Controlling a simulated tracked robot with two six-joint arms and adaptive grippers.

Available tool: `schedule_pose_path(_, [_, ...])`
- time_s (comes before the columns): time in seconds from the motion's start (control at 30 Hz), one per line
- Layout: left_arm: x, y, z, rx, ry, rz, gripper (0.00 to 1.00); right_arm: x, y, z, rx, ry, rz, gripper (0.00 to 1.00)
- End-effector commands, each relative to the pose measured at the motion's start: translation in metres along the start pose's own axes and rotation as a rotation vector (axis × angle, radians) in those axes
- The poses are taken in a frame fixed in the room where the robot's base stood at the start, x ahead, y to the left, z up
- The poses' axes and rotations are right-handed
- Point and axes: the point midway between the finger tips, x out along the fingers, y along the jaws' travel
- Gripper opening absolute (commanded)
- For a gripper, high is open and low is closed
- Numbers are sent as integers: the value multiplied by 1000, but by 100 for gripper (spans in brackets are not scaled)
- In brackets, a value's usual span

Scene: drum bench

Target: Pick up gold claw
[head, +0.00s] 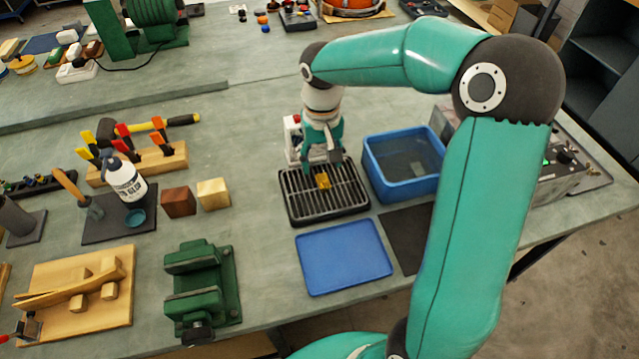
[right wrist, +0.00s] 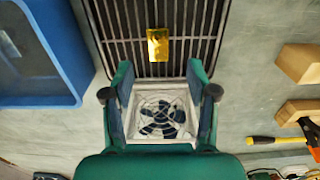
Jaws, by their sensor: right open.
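The gold claw (head: 323,181) is a small gold piece lying on the black slatted grate (head: 295,208). In the right wrist view the gold claw (right wrist: 158,47) shows as a small block on the bars, ahead of the fingers and roughly centred between them. My right gripper (head: 322,160) points down over the rear part of the grate, close to the claw. In the right wrist view the right gripper (right wrist: 160,80) has its fingers spread, with nothing between them. My left gripper is not in view.
A blue bin (head: 375,175) stands right of the grate. A flat blue tray (head: 343,262) lies in front. A white fan unit (head: 292,140) stands behind the grate, partly hidden by my gripper. Wooden blocks (head: 213,193) and a green vise (head: 202,290) are to the left.

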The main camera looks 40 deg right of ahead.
Motion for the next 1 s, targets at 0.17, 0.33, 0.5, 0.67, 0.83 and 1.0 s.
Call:
schedule_pose_path(0.17, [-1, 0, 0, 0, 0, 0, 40, 10, 1, 1, 1, -2, 1, 58])
schedule_pose_path(0.33, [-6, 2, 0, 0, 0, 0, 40, 32, 2, 4, 0, -6, 2, 58])
schedule_pose_path(0.5, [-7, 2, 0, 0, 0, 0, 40, 52, 2, 3, 0, -3, 1, 58])
schedule_pose_path(0.67, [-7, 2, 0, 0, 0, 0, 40, 56, 2, 3, 1, 1, 0, 58])
schedule_pose_path(0.83, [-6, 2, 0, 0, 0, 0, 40, 56, 2, 3, 1, 1, 0, 50])
schedule_pose_path(1.0, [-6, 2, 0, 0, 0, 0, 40, 56, 2, 3, 1, 1, 0, 22])
